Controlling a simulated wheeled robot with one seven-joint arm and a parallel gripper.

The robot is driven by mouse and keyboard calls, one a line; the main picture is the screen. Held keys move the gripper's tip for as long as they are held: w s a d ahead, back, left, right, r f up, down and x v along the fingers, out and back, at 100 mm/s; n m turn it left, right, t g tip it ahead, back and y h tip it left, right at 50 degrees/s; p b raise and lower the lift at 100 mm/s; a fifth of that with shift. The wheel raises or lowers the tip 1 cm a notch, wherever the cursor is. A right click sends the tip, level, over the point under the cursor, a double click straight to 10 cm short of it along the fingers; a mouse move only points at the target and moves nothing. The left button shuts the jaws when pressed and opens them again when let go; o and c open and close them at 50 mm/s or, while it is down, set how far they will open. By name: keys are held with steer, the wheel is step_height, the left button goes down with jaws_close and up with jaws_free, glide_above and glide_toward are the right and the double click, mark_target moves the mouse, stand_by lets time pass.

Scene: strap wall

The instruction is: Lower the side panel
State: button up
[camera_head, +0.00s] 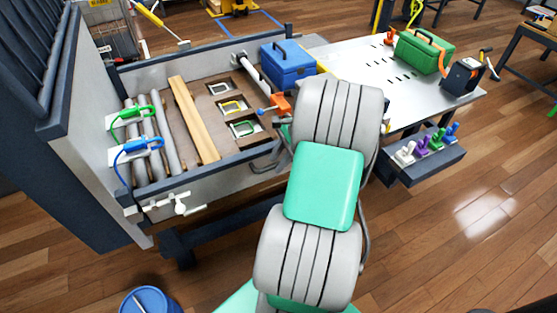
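The likely side panel (222,180) is the low grey wall along the near side of the open cart bed, standing upright. White latch-like fittings (180,205) sit on its outside near the left corner. My arm stands in front of the panel's right end and hides it. My gripper (266,158) seems to be the dark grey curved parts poking out left of my arm, close to the panel's right end. Most of it is hidden behind the arm. I cannot tell whether it touches the panel or how its fingers stand.
In the bed lie grey pipes (160,140) and a wooden plank (194,120). A blue toolbox (287,66) and an orange clamp (278,104) are at its right. A metal table (345,62) holds a green toolbox (422,52). A blue bin (148,302) stands on the floor in front.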

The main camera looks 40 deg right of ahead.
jaws_close()
stand_by(1.1)
